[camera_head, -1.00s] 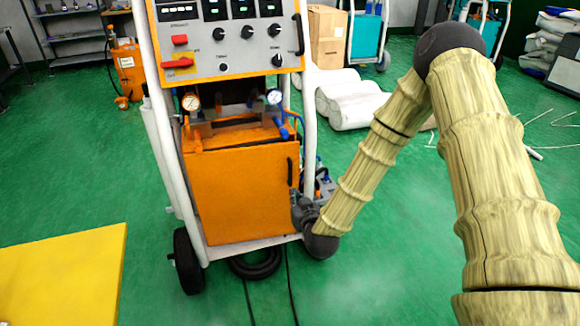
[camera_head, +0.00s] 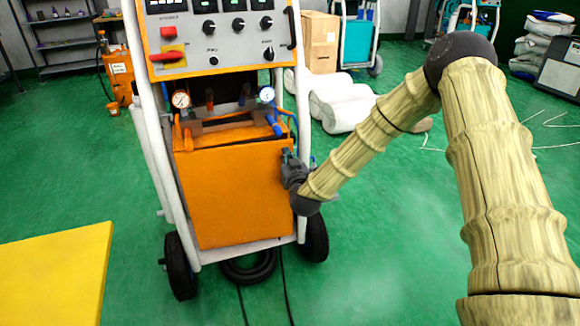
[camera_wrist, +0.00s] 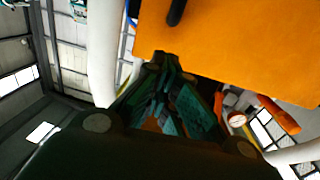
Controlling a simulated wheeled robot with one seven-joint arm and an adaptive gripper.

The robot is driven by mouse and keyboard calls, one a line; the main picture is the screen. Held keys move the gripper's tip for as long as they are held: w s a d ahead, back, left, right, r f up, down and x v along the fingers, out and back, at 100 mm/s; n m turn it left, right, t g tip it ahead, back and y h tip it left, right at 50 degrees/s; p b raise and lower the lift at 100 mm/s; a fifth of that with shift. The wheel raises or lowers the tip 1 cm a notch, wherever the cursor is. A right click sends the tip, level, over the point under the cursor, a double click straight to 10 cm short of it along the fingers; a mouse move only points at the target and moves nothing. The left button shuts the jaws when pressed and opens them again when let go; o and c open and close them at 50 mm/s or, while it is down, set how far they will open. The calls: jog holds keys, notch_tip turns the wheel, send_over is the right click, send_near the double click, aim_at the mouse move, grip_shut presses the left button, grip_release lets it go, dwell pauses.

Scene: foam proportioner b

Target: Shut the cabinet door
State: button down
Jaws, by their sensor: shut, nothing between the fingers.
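The orange cabinet door (camera_head: 235,195) faces me on the lower front of the proportioner. How far it stands open is hard to tell. My gripper (camera_head: 288,160) is at its upper right edge, where my wrist covers the handle in the head view. In the wrist view the door (camera_wrist: 240,45) fills the upper right, with its black handle (camera_wrist: 176,12) at the top. My gripper (camera_wrist: 168,62) points up just below the door's edge there, its dark fingers together and empty. Whether they touch the door is unclear.
White frame tubes (camera_head: 150,130) flank the cabinet, and black wheels (camera_head: 180,266) stand below. Gauges (camera_head: 181,99) and blue fittings (camera_head: 274,122) sit above the door. A black hose (camera_head: 252,270) lies under it.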

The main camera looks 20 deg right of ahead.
aim_at(282, 144)
jog(key=shift+w+d+b, duration=0.15)
jog(key=shift+w+b, duration=0.2)
jog(key=shift+w, duration=2.35)
jog(key=shift+d, duration=0.1)
